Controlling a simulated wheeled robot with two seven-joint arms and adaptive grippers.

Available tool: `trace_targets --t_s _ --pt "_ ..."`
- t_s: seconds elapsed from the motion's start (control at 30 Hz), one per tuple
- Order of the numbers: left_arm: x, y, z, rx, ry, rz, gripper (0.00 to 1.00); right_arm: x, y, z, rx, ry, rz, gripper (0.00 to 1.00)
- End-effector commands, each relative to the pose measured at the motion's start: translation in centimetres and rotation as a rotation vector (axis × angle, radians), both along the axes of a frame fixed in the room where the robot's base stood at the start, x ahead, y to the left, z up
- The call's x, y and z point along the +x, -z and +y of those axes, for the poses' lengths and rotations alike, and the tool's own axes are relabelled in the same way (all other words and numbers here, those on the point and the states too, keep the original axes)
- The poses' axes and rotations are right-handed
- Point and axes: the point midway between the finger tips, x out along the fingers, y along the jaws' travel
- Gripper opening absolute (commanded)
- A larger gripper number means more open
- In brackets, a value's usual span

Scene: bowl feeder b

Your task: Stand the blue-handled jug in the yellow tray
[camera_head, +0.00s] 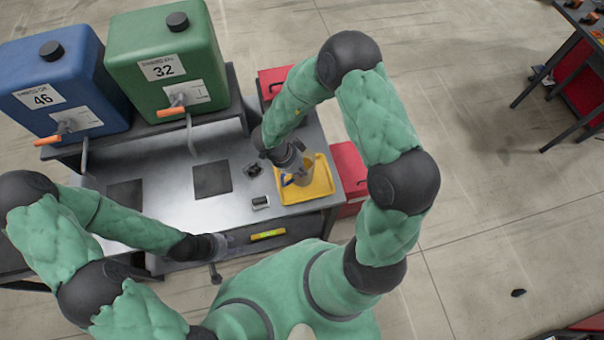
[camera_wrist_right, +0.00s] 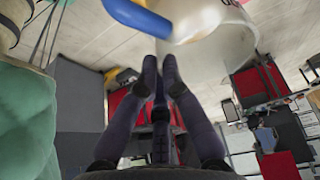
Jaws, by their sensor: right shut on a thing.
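The blue-handled jug (camera_wrist_right: 215,45) has a pale, translucent body and fills the upper part of the right wrist view, with its blue handle (camera_wrist_right: 138,16) at the top. In the head view the right gripper (camera_head: 293,170) and jug are over the yellow tray (camera_head: 312,194), at the right end of the grey bench. The gripper partly hides the jug, and I cannot tell whether its base touches the tray. My left gripper (camera_head: 228,242) is at the bench's front edge, too small to read.
A blue tank (camera_head: 60,80) and a green tank (camera_head: 165,55) with orange-handled taps stand on a raised shelf at the back left. Dark square pads (camera_head: 212,179) and small dark items (camera_head: 260,202) lie left of the tray. Red bins (camera_head: 347,167) stand beyond the bench's right end.

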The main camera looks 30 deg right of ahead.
Motion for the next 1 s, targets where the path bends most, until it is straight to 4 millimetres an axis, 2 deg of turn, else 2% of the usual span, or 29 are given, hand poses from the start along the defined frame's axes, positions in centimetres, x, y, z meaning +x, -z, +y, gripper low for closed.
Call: trace_targets --t_s 0.17,0.4,0.8,0.83,0.9,1.0 --pt "0.0 0.2 0.0 0.0 0.0 0.0 0.4 0.3 0.9 -0.6 0.0 0.001 0.001 0.0" --pt "0.0 0.8 0.0 0.0 0.0 0.0 0.4 0.4 4.0 -0.8 0.0 -0.001 0.001 0.0" --pt "0.0 0.7 0.0 0.0 0.0 0.0 0.4 0.4 4.4 -0.8 0.0 0.0 0.001 0.0" --pt "0.0 0.7 0.0 0.0 0.0 0.0 0.4 0.4 4.4 -0.8 0.001 0.0 0.0 0.15" --pt "0.0 0.8 0.0 0.0 0.0 0.0 0.4 0.4 4.4 -0.8 0.001 0.0 0.0 0.31" --pt "0.0 0.8 0.0 0.0 0.0 0.0 0.4 0.4 4.4 -0.8 0.001 0.0 0.0 0.31"
